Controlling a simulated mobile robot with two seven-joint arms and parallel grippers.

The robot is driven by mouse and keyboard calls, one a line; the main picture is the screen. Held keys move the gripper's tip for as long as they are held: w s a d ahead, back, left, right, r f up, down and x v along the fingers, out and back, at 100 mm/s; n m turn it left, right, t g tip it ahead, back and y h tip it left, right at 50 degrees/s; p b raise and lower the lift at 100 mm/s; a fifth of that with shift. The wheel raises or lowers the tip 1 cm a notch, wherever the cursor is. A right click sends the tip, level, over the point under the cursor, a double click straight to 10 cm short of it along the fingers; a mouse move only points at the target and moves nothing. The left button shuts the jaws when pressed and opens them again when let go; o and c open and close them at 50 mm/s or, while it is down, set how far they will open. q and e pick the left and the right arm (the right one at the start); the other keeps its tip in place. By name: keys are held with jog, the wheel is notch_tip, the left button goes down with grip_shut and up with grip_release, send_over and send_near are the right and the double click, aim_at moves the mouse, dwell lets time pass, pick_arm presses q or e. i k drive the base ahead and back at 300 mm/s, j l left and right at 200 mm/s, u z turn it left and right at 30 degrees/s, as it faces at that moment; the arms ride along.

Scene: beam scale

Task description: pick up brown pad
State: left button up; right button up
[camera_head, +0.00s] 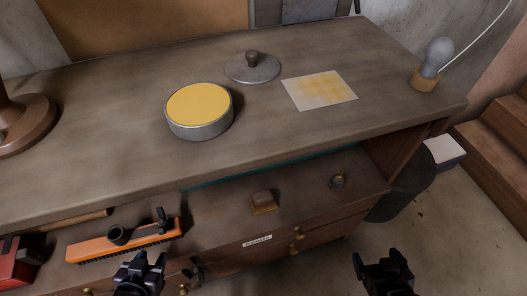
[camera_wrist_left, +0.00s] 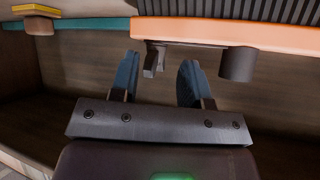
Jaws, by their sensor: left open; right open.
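The brown pad (camera_head: 263,202) is a small brown block with a yellowish bottom edge, lying on the lower shelf below the worktop. It also shows at the top left corner of the left wrist view (camera_wrist_left: 38,27). My left gripper (camera_head: 141,258) is open and empty, in front of the lower shelf, to the left of the pad and apart from it. In the left wrist view its two blue-grey fingers (camera_wrist_left: 158,80) stand apart, near the orange brush. My right gripper (camera_head: 381,258) is open and empty over the floor, right of the pad and apart from it.
An orange brush (camera_head: 95,246) with a dark handle lies on the lower shelf, close to my left gripper. The worktop (camera_head: 110,170) overhangs the shelf's back. Knobbed drawers are below.

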aim_at(261, 202)
jog(key=i+l+u, duration=0.1)
jog(key=l+u, duration=0.2)
jog(key=l, duration=0.45)
jog(key=l+u, duration=0.35)
jog(key=l, duration=0.45)
